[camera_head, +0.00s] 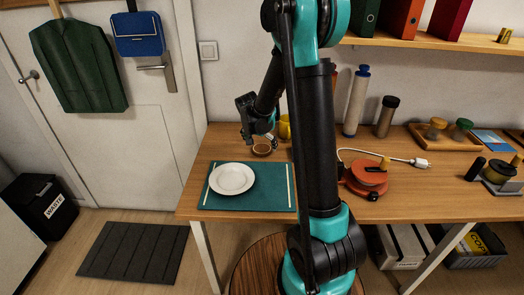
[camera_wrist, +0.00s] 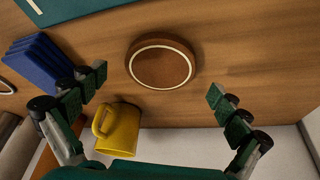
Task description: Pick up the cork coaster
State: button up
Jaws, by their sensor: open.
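The cork coaster (camera_wrist: 161,64) is a round brown disc with a pale ring near its edge, lying flat on the wooden desk. In the head view it shows as a small brown round (camera_head: 262,150) just behind the green placemat (camera_head: 272,192). My gripper (camera_wrist: 151,90) is open and empty, pointing down above the desk. In the wrist view its fingers stand apart on either side, with the coaster between them and toward the top of the picture. In the head view my gripper (camera_head: 262,139) hangs just above the coaster, partly hiding the area around it.
A white plate (camera_head: 232,179) rests on the placemat. An orange cable reel (camera_head: 366,178) stands to the right.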

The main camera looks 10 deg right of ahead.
jog(key=shift+w+d+f, duration=0.15)
jog(key=shift+w+f, duration=0.05)
jog(key=shift+f, duration=0.4)
jog(key=c, duration=1.1)
jog(key=shift+c, duration=0.2)
